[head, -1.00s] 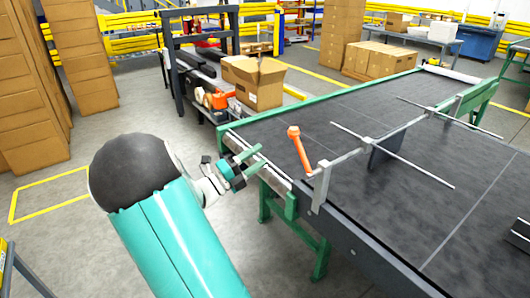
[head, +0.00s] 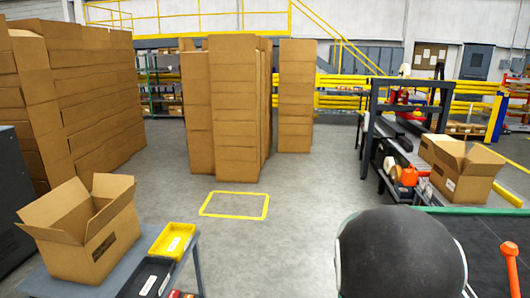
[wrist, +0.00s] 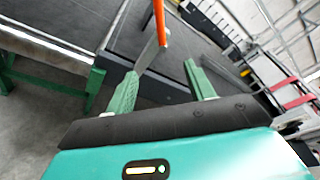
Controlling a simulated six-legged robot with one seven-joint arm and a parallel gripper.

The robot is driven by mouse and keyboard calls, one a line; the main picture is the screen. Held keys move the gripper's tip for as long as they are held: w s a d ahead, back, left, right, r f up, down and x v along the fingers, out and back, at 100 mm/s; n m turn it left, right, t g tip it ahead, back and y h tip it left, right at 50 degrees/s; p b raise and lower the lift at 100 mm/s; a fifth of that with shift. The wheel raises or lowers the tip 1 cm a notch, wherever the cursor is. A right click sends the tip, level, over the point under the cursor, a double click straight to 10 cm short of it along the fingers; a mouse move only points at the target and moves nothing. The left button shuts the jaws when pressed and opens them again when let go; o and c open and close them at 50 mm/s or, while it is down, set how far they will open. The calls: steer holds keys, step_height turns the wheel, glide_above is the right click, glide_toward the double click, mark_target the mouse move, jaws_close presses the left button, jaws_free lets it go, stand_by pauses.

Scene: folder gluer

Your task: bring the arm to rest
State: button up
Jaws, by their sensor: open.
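My gripper (wrist: 163,86) shows in the wrist view with its two green fingers apart and nothing between them. Beyond the fingers are a grey bracket and an orange handle (wrist: 159,22) at the edge of the dark belt machine (wrist: 190,48); I cannot tell how far off they are. In the head view my arm's black rounded joint fills the bottom right, and my gripper does not show there. The orange handle (head: 511,268) stands just right of that joint.
An open carton (head: 95,245) and a yellow tray (head: 172,240) sit on a grey table (head: 60,284) at the front left. Tall carton stacks (head: 235,110) stand behind. A yellow floor outline (head: 235,216) lies on clear floor. Another open carton (head: 465,170) is at the right.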

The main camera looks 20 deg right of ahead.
steer(key=a+r+m+t+y, duration=0.2)
steer(key=a+m+t+y, duration=0.5)
steer(key=a, duration=1.1)
steer(key=a+r+m+t+y, duration=0.1)
steer(key=a+m+t+y, duration=0.6)
steer(key=a+m, duration=0.7)
steer(key=a, duration=0.4)
steer(key=shift+s+r, duration=0.2)
steer(key=shift+r, duration=0.15)
steer(key=c, duration=0.4)
steer(key=shift+d, duration=0.1)
steer(key=shift+d, duration=0.1)
